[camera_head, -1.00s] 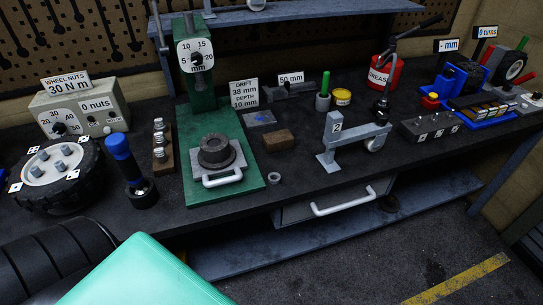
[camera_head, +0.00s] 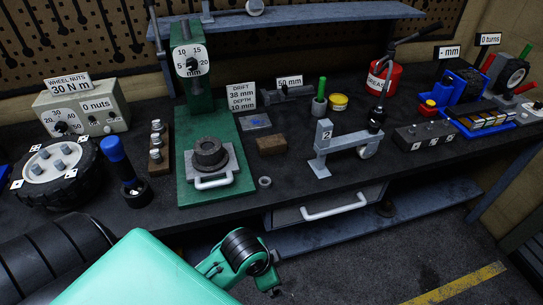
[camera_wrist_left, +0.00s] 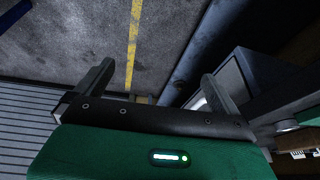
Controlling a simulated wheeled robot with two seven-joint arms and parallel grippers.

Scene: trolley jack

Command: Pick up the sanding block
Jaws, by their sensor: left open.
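A brown block (camera_head: 271,144), which looks like the sanding block, lies on the dark workbench (camera_head: 310,185) in the head view. It is right of the green press and in front of a grey plate with a blue mark. My left arm, green with a black joint, comes in at the bottom of the head view, in front of the bench edge and well short of the block. In the left wrist view my left gripper (camera_wrist_left: 156,72) is open and empty, its fingers over the floor. The block is not seen there. My right gripper is not in view.
The green press (camera_head: 205,130) stands left of the block, with a small ring (camera_head: 265,182) in front. A grey lever stand (camera_head: 335,147) marked 2 is to the right. A drawer with a white handle (camera_head: 334,206) is below the bench edge.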

